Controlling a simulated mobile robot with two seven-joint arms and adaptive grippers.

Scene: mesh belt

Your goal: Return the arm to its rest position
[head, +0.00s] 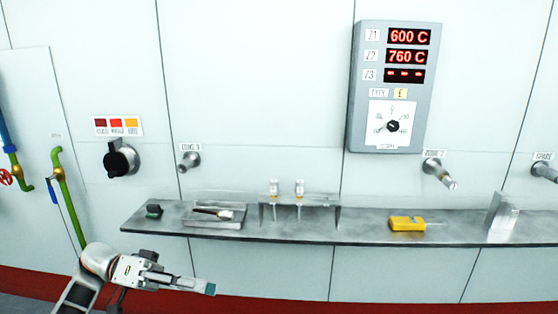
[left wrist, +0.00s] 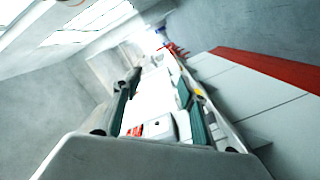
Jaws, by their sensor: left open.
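My left arm comes in from the bottom left of the head view, with its gripper (head: 208,288) below the shelf's front edge. The gripper points right and holds nothing. In the left wrist view the two fingers (left wrist: 160,105) stand apart with green pads facing each other, and nothing is between them nearby. Behind them the wrist view shows a blurred floor, pale wall panels and a red strip. My right gripper is in neither view.
A grey shelf (head: 270,230) runs along the wall above my left gripper. It carries a tray (head: 215,219), a small rack (head: 268,200), a yellow tool (head: 407,223) and a stack of pale plates (head: 502,219). Pipes (head: 68,197) stand at left. A control box (head: 392,150) hangs above.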

